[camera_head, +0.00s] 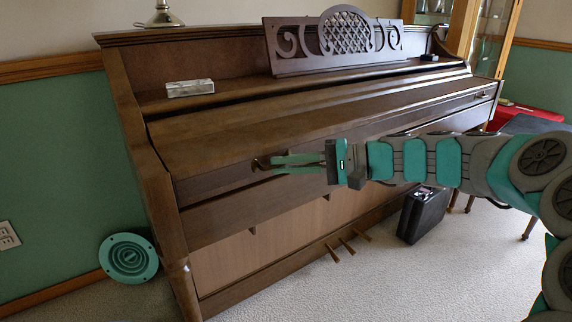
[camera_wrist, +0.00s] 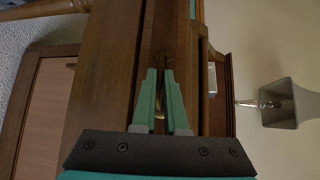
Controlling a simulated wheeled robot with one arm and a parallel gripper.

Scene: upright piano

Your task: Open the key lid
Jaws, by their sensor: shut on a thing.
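The brown upright piano (camera_head: 225,240) stands against the wall. Its key lid (camera_head: 230,135) is down as a long sloped board, and no keys show. A small dark handle (camera_head: 261,163) sits at the left of the lid's front face. A second handle (camera_head: 483,95) is near the right end. My gripper (camera_head: 273,164) reaches in from the right and is shut on the left handle.
A carved music stand (camera_head: 300,65) and a small pale box (camera_head: 190,88) sit on the piano above the lid. A lamp base (camera_head: 162,14) stands on top. Pedals (camera_head: 347,245) and a black case (camera_head: 422,215) are below. Carpet in front is clear.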

